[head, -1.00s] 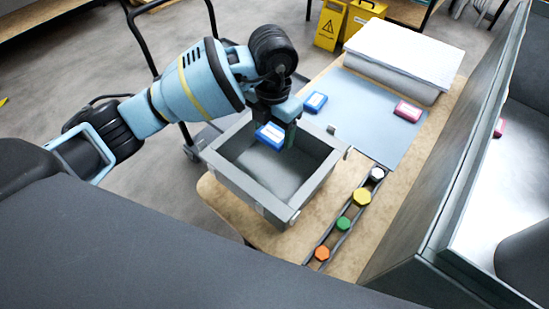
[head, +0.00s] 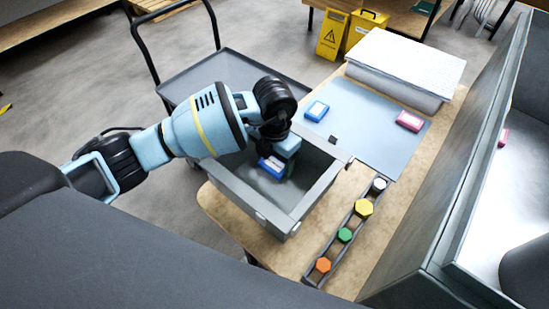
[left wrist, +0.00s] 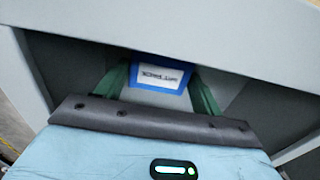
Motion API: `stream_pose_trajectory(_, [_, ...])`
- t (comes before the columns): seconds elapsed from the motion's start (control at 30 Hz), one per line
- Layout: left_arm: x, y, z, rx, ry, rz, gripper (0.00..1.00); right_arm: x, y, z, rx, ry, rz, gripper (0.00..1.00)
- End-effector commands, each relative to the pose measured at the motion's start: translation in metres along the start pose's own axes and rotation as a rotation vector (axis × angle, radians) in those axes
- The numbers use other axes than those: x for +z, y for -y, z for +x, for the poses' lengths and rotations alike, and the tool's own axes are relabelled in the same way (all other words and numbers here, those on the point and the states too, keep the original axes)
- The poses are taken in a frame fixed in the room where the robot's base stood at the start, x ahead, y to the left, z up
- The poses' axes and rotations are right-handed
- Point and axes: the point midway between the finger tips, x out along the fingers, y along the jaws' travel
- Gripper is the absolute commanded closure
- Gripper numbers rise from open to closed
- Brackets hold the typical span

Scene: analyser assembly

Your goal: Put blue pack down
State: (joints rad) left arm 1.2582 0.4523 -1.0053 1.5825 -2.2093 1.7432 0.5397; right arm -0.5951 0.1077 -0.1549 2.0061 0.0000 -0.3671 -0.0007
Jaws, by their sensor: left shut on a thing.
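The blue pack (head: 271,167) with a white label is held low inside the grey bin, at its far left part. My left gripper (head: 280,168) is shut on it. In the left wrist view the blue pack (left wrist: 160,74) sits between the two green fingers, its label facing the camera. The grey bin (head: 257,212) stands on the wooden table. Whether the pack touches the bin floor cannot be told. A second blue pack (head: 316,111) lies on the blue-grey mat beyond the bin. My right gripper is not in view.
A pink pack (head: 409,121) lies on the mat (head: 365,125). A white-topped block (head: 405,65) stands behind it. A rack (head: 335,250) with several coloured caps lies right of the bin. A grey panel (head: 450,160) rises at the right.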

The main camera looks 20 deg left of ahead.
Motion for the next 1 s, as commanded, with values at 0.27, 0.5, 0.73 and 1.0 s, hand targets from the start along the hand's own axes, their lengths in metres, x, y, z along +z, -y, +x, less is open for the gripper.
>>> stream_pose_trajectory(0.27, [0.000, 0.000, 0.003, 0.000, 0.000, 0.000, 0.26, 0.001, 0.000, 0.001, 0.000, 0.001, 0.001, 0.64])
stream_pose_trajectory(0.5, [0.000, 0.000, 0.003, 0.000, 0.000, 0.000, 0.11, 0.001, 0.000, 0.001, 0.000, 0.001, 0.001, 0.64])
stream_pose_trajectory(0.73, [0.000, 0.000, -0.001, 0.000, 0.001, 0.000, 0.11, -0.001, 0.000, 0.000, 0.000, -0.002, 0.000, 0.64])
stream_pose_trajectory(1.0, [0.001, 0.000, -0.043, 0.002, 0.006, 0.002, 0.11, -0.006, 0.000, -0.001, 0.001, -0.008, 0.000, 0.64])
